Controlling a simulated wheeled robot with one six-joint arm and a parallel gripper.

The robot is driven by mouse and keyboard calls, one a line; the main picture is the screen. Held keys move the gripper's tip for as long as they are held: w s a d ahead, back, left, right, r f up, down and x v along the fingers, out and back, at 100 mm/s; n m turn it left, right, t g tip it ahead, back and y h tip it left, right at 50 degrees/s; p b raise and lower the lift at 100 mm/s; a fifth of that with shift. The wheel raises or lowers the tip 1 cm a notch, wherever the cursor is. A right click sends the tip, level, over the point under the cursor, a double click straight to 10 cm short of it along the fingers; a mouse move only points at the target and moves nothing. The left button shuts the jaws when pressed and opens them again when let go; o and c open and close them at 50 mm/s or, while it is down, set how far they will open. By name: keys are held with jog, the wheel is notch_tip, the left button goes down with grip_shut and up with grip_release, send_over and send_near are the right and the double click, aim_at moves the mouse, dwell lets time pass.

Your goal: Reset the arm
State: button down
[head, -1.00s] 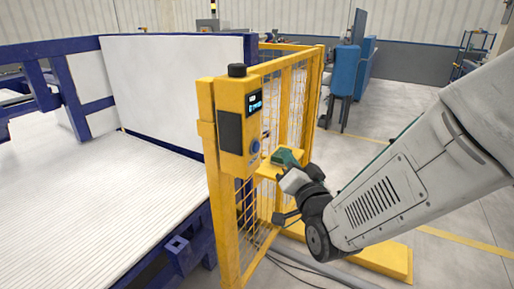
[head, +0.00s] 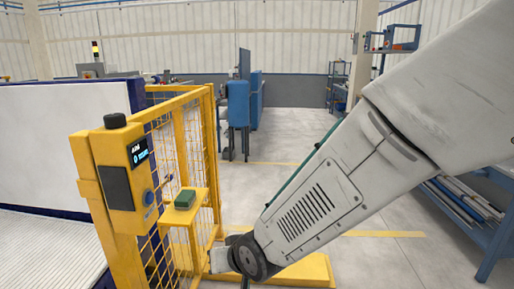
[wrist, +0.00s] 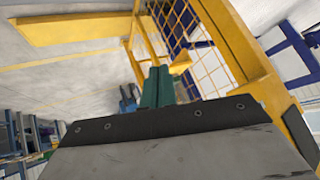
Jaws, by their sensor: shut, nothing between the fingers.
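My gripper shows in the wrist view as two teal fingers (wrist: 158,76) side by side with no visible gap, shut and empty, beyond a dark plate. In the head view my arm reaches down from the upper right, and its wrist end is low in the picture, right of the yellow mesh fence (head: 190,130). The fingers themselves are not clear there. A green block (head: 185,199) lies on a small yellow shelf (head: 178,216) on the fence, up and left of my wrist end, apart from it in the picture.
A yellow post with a control box (head: 122,180) stands at the left, beside a white panel (head: 60,145) and ribbed bed. Blue cabinets (head: 238,103) stand farther back. A blue rack with pipes (head: 468,205) is at the right. Open floor (head: 390,265) lies between.

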jog(key=s+d+r+m+g+h, duration=0.1)
jog(key=s+d+r+h, duration=0.1)
jog(key=s+d+r, duration=0.2)
jog(key=s+d+r+m+g+h, duration=0.1)
jog(key=s+d+r, duration=0.4)
jog(key=d, duration=1.4)
jog(key=s+d+r+m+g+h, duration=0.2)
jog(key=s+d+r, duration=0.3)
jog(key=s+d, duration=0.6)
jog(key=shift+s+d+r+g+h, duration=0.15)
jog(key=shift+s+d+g+h, duration=0.15)
jog(key=shift+g+h, duration=0.3)
